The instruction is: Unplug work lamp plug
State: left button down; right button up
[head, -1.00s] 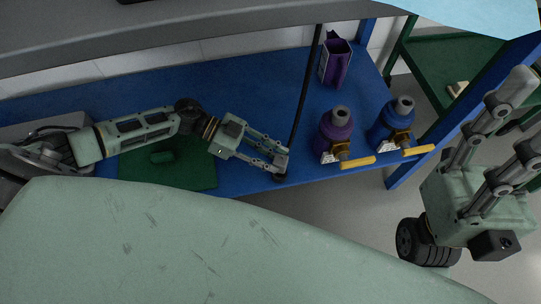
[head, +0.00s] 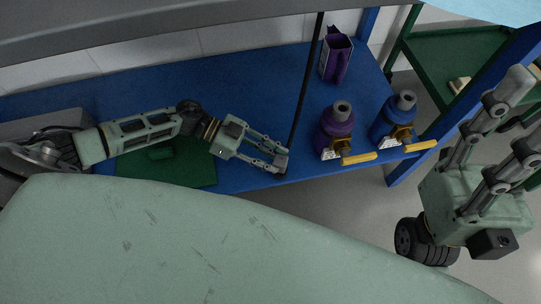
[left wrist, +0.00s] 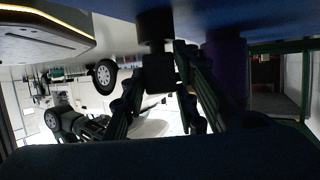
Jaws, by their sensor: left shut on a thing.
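My left gripper (head: 281,163) is at the front edge of the blue bench, with its fingers shut on a small dark piece that looks like the lamp plug. In the left wrist view, that black plug (left wrist: 158,72) sits between the fingers (left wrist: 160,95). A dark block (left wrist: 155,25) lies right against it on the bench side; I cannot tell whether they are joined. A black cord or pole (head: 306,80) runs from the top down behind the fingertips. My right gripper (head: 522,110) is at the right, empty, its fingers apart and partly cut off.
A purple bottle (head: 335,125) and a blue bottle (head: 391,118) with yellow-handled valves stand just right of the left gripper. A purple open carton (head: 337,60) is behind them. A green mat (head: 190,172) lies under my left arm on the blue bench (head: 255,90).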

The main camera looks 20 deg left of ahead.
pick_arm(q)
jog(key=shift+f, duration=0.65)
jog(key=c, duration=1.3)
grip_release()
jog(key=shift+a, duration=0.15)
jog(key=v, duration=1.1)
jog(key=shift+a+r, duration=0.2)
jog(key=shift+a, duration=0.15)
